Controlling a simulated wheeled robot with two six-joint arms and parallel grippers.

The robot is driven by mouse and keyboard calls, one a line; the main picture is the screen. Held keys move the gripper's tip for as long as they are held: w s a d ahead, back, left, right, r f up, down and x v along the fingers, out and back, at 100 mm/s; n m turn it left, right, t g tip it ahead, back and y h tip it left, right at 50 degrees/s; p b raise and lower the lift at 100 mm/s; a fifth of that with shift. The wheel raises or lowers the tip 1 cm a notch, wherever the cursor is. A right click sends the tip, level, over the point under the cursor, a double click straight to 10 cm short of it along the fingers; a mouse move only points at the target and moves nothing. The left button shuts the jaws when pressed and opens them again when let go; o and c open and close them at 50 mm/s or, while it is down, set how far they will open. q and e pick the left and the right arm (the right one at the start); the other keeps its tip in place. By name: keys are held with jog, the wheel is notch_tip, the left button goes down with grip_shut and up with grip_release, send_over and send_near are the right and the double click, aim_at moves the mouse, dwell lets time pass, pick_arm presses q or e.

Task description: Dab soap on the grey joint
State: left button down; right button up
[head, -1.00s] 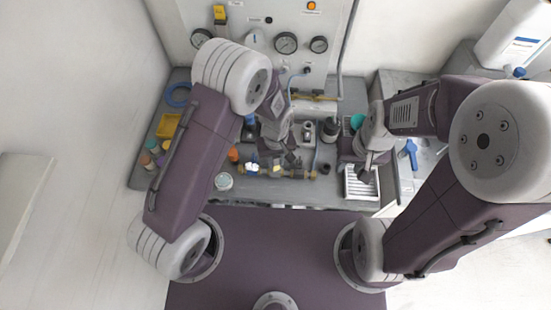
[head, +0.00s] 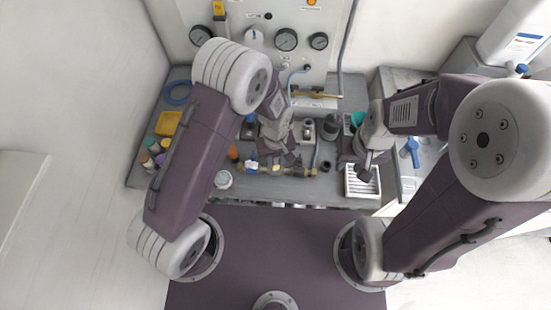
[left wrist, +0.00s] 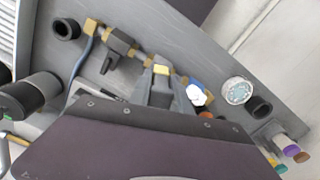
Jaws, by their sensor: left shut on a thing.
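A brass pipe run with several fittings lies along the front of the bench (head: 300,170); it also shows in the left wrist view (left wrist: 148,58). It carries a dark valve (left wrist: 117,43), and yellow and blue parts show beside the fingers. I cannot single out the grey joint with certainty. My left gripper (head: 278,163) is at the run; its fingers also show in the left wrist view (left wrist: 163,84). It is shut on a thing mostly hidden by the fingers. A white blob (left wrist: 197,95) shows beside them. My right gripper (head: 366,174) is over a white slotted tray (head: 361,189); its jaws are unclear.
A round jar (head: 223,180) stands left of the run. A yellow bin (head: 168,124), small coloured-capped bottles (head: 149,160) and a blue hose coil (head: 178,93) are at the left. The gauge panel (head: 262,55) stands behind. A dark cylinder (head: 331,126) stands behind the run.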

pick_arm(q)
jog(key=shift+f, duration=0.4)
jog(key=shift+f, duration=0.1)
dwell(1.1)
notch_tip(320, 180, up, 7)
jog(key=p, duration=0.5)
jog(key=shift+p, duration=0.4)
